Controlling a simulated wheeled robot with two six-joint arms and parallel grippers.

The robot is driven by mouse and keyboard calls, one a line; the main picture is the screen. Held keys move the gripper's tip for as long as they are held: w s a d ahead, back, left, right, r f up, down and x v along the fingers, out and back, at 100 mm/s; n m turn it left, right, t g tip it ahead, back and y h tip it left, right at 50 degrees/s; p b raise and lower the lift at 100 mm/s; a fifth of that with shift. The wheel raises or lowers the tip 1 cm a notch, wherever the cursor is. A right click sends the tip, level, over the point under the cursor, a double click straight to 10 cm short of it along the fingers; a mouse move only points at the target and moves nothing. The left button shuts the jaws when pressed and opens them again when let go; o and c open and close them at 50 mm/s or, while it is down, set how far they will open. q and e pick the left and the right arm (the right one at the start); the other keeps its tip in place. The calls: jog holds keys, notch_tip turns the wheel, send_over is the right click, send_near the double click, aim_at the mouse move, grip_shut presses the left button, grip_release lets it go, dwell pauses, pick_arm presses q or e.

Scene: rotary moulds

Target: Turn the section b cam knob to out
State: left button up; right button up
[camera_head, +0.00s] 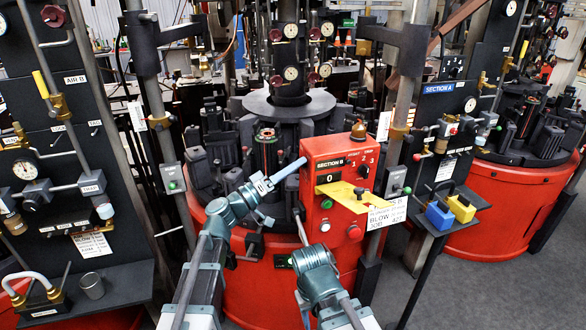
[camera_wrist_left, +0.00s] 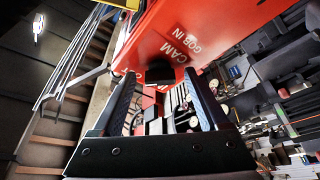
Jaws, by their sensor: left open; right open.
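A black knob (camera_wrist_left: 157,72) sticks out just below those words. My left gripper (camera_head: 299,163) is at the left side of the box. In the wrist view its open fingers (camera_wrist_left: 158,78) frame the knob, with gaps visible either side; its exact depth is hard to judge. My right gripper (camera_head: 299,226) is lower, in front of the red base, empty, seen nearly edge-on.
A yellow plate (camera_head: 352,195) and white paper labels (camera_head: 388,214) jut from the box front. A small shelf with blue (camera_head: 439,215) and yellow (camera_head: 462,208) blocks stands to the right. Black panels with valves flank the red base. The grey floor at front right is clear.

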pick_arm(q)
jog(key=b+v, duration=0.3)
jog(key=v, duration=1)
jog(key=shift+s+a+b, duration=0.25)
jog(key=shift+a+b, duration=0.05)
jog(key=shift+b, duration=0.1)
jog(key=shift+f, duration=0.15)
jog(key=s+d+f+g+y, duration=0.3)
jog(key=f+g+y, duration=0.1)
jog(key=f, duration=0.5)
jog(key=s+d+f+g+y, duration=0.2)
jog(key=s+f+g+y, duration=0.15)
jog(key=f, duration=0.55)
jog(key=s+a+f+n+g+y, duration=0.25)
jog(key=s+a+f+y, duration=0.35)
jog(key=a+f+y, duration=0.35)
jog(key=s+d+r+m+g+y+p, duration=0.1)
jog(key=s+d+r+m+p, duration=0.3)
jog(key=d, duration=0.5)
jog(key=s+g, duration=0.1)
jog(key=s, duration=0.1)
jog(key=shift+s+y, duration=0.25)
jog(key=shift+y, duration=0.15)
